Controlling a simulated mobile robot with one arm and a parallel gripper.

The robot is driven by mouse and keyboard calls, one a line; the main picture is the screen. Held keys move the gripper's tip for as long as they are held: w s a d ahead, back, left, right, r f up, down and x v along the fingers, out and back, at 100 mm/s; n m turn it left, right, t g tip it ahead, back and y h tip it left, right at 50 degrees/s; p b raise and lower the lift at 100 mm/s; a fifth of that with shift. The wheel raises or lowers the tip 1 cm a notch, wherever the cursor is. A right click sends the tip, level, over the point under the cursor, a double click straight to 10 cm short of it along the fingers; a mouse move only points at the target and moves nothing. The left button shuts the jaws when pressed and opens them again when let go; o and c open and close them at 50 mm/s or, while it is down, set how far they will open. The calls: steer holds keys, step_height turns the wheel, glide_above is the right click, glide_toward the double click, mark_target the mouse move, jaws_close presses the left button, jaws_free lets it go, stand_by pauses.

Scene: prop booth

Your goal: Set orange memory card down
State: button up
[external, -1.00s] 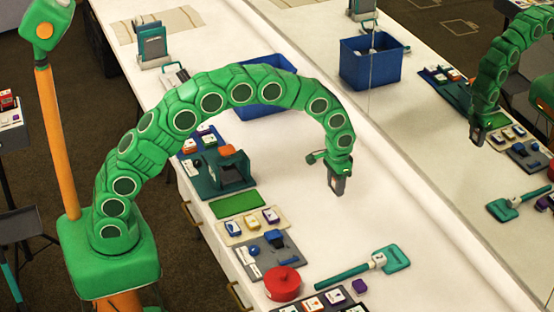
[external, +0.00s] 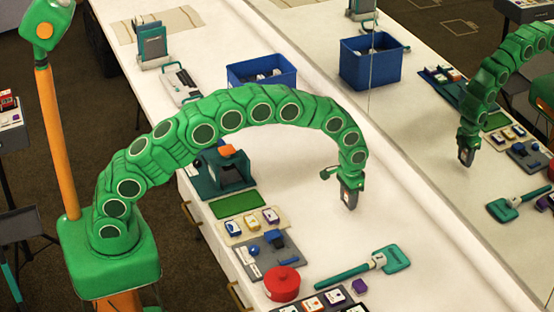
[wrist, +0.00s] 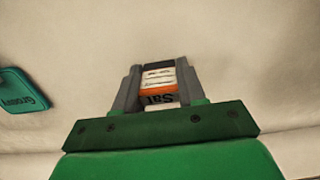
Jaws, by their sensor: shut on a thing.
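The orange memory card (wrist: 158,87) sits between the two grey fingers of my gripper in the wrist view. It shows an orange band and white labels with dark, upside-down lettering. My gripper (external: 349,202) is shut on it and points down over the right-hand part of the white counter (external: 330,235) in the external view. The card itself is too small to make out there. I cannot tell whether the card touches the counter.
A teal paddle (external: 392,259) lies in front of my gripper; a teal edge (wrist: 20,90) shows at left in the wrist view. A red round pot (external: 282,284), a grey tray (external: 266,257) and a green mat (external: 237,204) line the near edge. A blue bin (external: 262,72) stands farther back.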

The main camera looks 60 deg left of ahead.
steer(key=shift+f, duration=0.85)
steer(key=shift+f, duration=0.1)
steer(key=o, duration=1)
steer(key=shift+o, duration=0.2)
